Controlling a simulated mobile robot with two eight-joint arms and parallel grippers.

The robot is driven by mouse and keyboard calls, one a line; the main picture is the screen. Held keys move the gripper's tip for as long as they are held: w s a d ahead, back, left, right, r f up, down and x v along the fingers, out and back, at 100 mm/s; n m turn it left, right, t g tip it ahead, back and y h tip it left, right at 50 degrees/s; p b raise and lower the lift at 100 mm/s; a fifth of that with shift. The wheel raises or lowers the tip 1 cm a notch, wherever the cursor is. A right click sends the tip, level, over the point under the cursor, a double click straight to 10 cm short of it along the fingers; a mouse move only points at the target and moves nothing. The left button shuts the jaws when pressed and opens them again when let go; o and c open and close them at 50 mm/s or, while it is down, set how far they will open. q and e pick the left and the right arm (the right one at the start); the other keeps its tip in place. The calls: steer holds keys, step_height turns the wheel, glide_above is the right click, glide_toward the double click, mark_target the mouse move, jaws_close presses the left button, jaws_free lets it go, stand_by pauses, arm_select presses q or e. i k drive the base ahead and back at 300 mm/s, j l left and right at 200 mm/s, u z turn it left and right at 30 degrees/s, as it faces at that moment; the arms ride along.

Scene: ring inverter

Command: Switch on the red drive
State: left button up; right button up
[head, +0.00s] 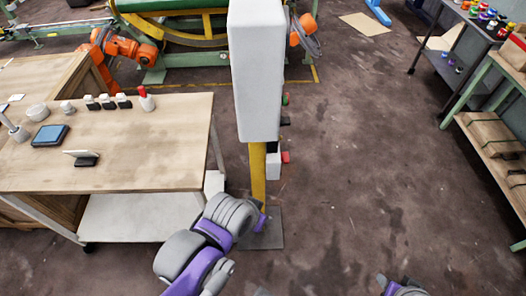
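A tall white cabinet (256,70) stands on a yellow post (258,172), its front plain and closed from this angle. Small parts jut out along its right edge: a green one (286,98), a dark one (286,121) and a red one (287,157) lowest down. The red part is seen edge-on, so I cannot tell its switch position. My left arm reaches up from the bottom to just in front of the post's foot. Its purple end (262,222) shows below the red part and apart from it; the fingers are not clear. My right arm (400,288) only peeks in at the bottom edge.
A wooden workbench (150,150) with a tablet (50,135) and small items stands left of the post. Orange robot arms (130,48) and green machinery are behind. Shelves (495,145) line the right side. The floor (370,160) between post and shelves is clear.

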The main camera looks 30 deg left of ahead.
mark_target(284, 156)
steer(key=i+l+u, duration=0.15)
steer(key=u, duration=0.25)
steer(key=i+l+u, duration=0.15)
steer(key=u, duration=0.3)
steer(key=i+l+u, duration=0.1)
steer(key=l+u, duration=0.3)
steer(key=k+l+u, duration=0.35)
steer(key=i+l+u, duration=0.15)
steer(key=i+l, duration=0.75)
